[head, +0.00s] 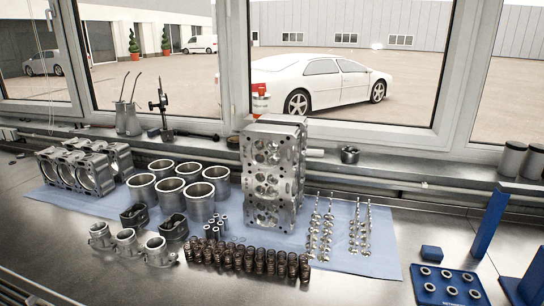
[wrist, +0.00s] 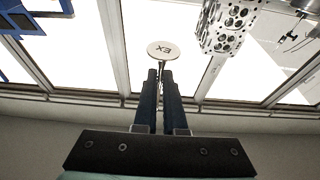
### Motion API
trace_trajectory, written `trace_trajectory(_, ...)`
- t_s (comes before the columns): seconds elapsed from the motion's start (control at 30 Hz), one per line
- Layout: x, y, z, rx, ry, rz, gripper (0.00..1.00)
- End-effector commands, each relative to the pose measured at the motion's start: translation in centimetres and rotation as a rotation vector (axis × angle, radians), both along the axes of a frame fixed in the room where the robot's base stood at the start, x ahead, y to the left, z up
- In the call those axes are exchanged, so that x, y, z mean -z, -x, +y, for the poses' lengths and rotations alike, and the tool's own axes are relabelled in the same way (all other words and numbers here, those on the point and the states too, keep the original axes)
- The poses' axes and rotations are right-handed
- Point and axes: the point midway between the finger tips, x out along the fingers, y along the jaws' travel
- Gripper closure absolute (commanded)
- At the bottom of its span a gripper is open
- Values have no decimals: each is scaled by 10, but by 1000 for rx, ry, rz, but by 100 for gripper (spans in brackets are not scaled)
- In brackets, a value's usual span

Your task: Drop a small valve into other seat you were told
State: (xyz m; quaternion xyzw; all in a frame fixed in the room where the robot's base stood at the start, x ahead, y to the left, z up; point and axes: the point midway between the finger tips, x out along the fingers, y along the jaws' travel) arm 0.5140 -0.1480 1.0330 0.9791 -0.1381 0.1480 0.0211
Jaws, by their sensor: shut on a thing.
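In the wrist view my gripper (wrist: 160,76) is shut on the stem of a valve (wrist: 163,50). The valve's round pale head faces the camera and carries the letters EX. The grey cylinder head (head: 268,182) stands upright on the blue cloth in the head view, its face with round seats and holes turned to me. It also shows at the upper right of the wrist view (wrist: 230,22), apart from the held valve. Two groups of valves stand right of it, a left group (head: 320,228) and a right group (head: 360,230). My gripper is not visible in the head view.
Springs (head: 245,257), cylinder liners (head: 200,200) and an engine block (head: 78,172) occupy the left of the blue cloth (head: 384,262). A blue tray (head: 447,287) with small rings and a blue post (head: 490,224) stand at the right. The cloth's right end is clear.

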Motion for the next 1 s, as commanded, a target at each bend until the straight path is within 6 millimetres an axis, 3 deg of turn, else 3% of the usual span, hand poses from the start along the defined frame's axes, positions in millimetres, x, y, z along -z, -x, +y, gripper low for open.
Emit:
trace_trajectory(0.1,-16,11,4,-1,1,0,100)
trace_trajectory(1.0,-84,86,25,0,-1,1,100)
